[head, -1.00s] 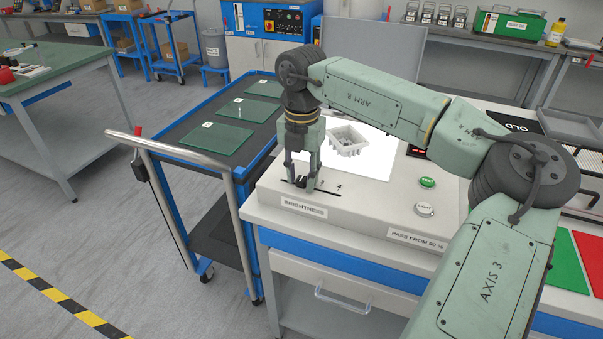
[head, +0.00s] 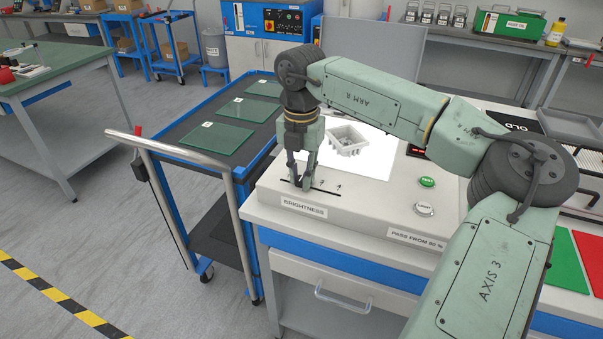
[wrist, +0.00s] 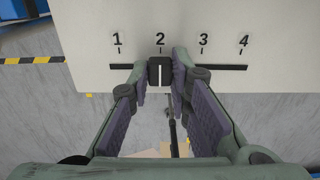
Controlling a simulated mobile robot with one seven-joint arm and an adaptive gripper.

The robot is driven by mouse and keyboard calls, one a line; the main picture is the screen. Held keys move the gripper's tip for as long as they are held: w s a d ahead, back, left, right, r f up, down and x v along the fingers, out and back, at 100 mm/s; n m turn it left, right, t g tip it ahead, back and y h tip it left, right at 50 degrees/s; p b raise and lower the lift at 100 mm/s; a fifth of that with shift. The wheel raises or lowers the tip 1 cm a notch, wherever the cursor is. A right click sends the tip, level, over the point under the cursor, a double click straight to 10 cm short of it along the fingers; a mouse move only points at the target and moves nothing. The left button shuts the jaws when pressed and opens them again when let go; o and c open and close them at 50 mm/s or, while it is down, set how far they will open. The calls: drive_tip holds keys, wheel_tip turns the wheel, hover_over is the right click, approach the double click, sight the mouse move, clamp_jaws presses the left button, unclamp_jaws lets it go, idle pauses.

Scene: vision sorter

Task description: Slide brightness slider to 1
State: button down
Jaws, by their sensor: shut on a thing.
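The brightness slider's black knob (wrist: 160,71) stands in a dark slot (wrist: 220,67) on the white panel, just below the printed 2 in the wrist view. The printed 1 (wrist: 117,40) is to its left, and 3 and 4 are to its right. My gripper (wrist: 161,75) is shut on the knob, one finger on each side. In the head view my gripper (head: 301,184) points down at the slot, above the BRIGHTNESS label (head: 303,207). There the fingers largely hide the knob.
A blue cart (head: 215,143) with green plates stands close on the left.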

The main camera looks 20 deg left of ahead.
sight(283, 180)
drive_tip(key=a, duration=0.4)
drive_tip(key=shift+a, duration=0.2)
drive_tip(key=c, duration=1.6)
unclamp_jaws()
drive_tip(key=shift+a, duration=0.1)
drive_tip(key=shift+o, duration=0.6)
drive_tip(key=shift+r, duration=0.25)
wheel_tip(283, 180, up, 12)
drive_tip(key=shift+f, duration=0.25)
